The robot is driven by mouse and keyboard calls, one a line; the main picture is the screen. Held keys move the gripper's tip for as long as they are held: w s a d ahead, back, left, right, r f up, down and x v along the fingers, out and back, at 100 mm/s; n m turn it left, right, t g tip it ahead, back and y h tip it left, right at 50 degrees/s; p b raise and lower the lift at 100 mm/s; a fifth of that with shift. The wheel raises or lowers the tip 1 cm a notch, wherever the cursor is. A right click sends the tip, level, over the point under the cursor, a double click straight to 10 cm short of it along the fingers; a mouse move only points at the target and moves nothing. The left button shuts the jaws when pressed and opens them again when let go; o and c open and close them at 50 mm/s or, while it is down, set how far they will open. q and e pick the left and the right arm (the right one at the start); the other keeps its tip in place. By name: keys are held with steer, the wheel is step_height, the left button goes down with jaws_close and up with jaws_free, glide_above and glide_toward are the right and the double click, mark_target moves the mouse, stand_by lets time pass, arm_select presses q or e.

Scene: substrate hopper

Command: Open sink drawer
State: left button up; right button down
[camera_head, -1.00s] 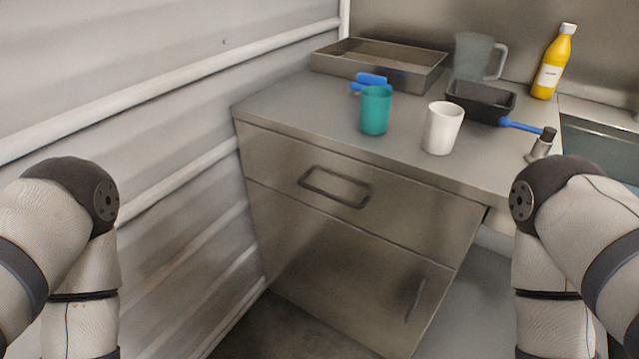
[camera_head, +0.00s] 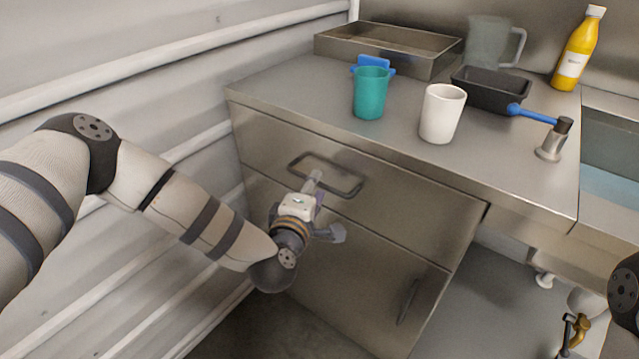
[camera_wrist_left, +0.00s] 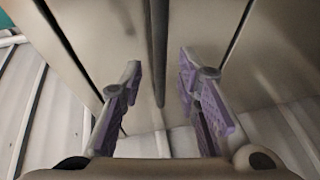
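The sink drawer (camera_head: 410,185) is the upper front of the steel cabinet, and it is shut, flush under the countertop. Its dark loop handle (camera_head: 340,188) is on the left part of the front. My left gripper (camera_head: 325,207) is just in front of the handle's lower left side, with its fingers spread. In the left wrist view the open left gripper (camera_wrist_left: 160,70) has purple-padded fingers, one on each side of the dark handle bar (camera_wrist_left: 158,50). I see no finger closed on the bar, and the depth gap is unclear. My right gripper is out of view.
A teal cup (camera_head: 371,95) and a white cup (camera_head: 441,115) stand on the countertop (camera_head: 290,98) above the drawer. A lower door (camera_head: 350,262) with a vertical handle is below. A corrugated wall (camera_head: 190,150) is close on the left.

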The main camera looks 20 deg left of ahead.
arm_select(q)
steer(key=shift+w+f, duration=0.25)
steer(key=shift+w, duration=1)
jaws_close()
